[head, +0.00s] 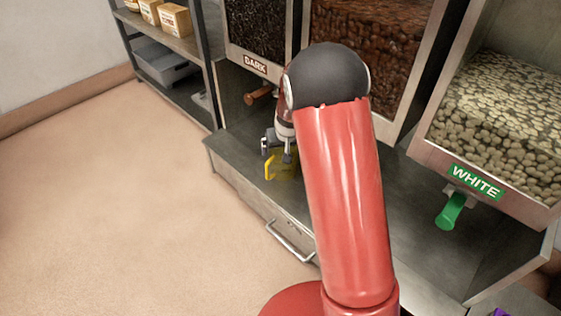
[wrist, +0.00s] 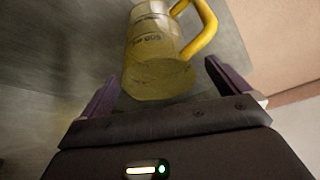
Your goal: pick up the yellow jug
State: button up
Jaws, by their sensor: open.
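The yellow jug (head: 284,167) stands on the grey counter below the dispensers in the head view, partly hidden by my gripper and arm. In the wrist view the see-through yellow jug (wrist: 158,55) has printed marks on its side and a solid yellow handle toward the upper right. My gripper (head: 277,150) is beside the jug, at its upper part in the head view. In the wrist view my gripper (wrist: 160,88) is open, with its two purple-grey fingers apart and the lower end of the jug between or just beyond them. I cannot tell whether they touch it.
The counter (head: 250,170) has a drawer handle (head: 290,242) at its front. Above it are dispensers labelled DARK (head: 255,64) and WHITE (head: 475,181), with a green lever (head: 451,211) under the white one. A shelf rack (head: 205,60) stands at left. The floor in front is clear.

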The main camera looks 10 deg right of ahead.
aim_at(283, 151)
jog(key=x, duration=0.2)
jog(key=b+x, duration=0.1)
jog(key=x, duration=0.1)
jog(key=shift+w+d+f, duration=0.2)
jog(key=shift+w+f, duration=0.05)
jog(key=shift+w, duration=0.05)
jog(key=c, duration=0.9)
